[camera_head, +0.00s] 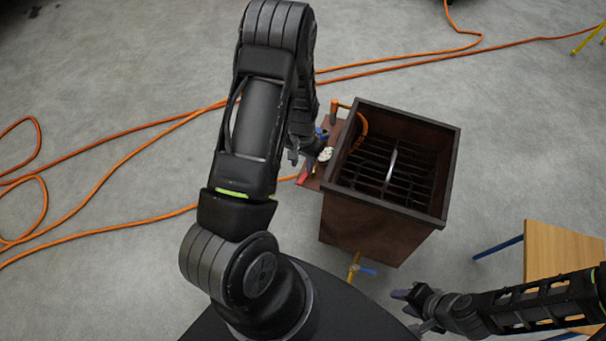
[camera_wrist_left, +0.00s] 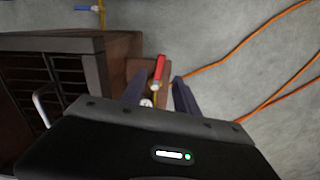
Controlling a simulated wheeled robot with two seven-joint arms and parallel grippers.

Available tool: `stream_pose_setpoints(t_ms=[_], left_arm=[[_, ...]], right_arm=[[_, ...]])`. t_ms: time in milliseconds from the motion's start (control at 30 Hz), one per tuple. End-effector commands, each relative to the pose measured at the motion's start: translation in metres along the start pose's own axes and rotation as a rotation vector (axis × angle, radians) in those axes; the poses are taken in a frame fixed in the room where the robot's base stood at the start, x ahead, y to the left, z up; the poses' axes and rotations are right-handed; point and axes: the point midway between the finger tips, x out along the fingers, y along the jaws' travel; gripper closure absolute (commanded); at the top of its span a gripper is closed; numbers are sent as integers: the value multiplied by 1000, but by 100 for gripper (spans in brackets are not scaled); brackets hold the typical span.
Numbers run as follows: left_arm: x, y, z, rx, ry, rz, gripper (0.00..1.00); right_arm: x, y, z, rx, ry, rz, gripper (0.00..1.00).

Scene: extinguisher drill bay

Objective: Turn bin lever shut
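The bin (camera_head: 335,215) is a brown open-topped box with a dark grate inside; its edge also shows at the left of the left wrist view (camera_wrist_left: 120,48). A red lever (camera_head: 302,174) sits on a small brown shelf at the bin's left side. In the left wrist view the red lever (camera_wrist_left: 160,68) shows between the fingers' directions, beyond the tips. A blue lever (camera_head: 368,272) is on a brass pipe low on the bin's front. My left gripper (camera_head: 308,150) is open above the shelf, with no contact visible. My right gripper (camera_head: 408,306) is at the lower right, away from the bin.
A white round gauge or cap (camera_head: 325,154) is beside the red lever. An orange hose (camera_head: 110,172) lies across the floor at left and back. A wooden table (camera_head: 560,250) stands at the right. Grey floor is free around the bin.

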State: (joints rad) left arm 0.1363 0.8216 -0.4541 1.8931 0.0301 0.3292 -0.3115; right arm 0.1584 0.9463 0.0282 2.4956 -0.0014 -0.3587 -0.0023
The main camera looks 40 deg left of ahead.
Motion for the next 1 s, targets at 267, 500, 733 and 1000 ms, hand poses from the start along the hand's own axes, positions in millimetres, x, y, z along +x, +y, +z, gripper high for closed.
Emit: stream_pose_setpoints(t_ms=[267,500,733,1000], left_arm=[[42,0,1,-1,-2,0,64],[68,0,0,0,1,0,64],[70,0,0,-1,1,0,64],[70,0,0,-1,1,0,79]], right_arm=[[4,2,0,0,1,0,64],[6,2,0,0,1,0,64],[6,2,0,0,0,0,64],[6,2,0,0,0,0,64]])
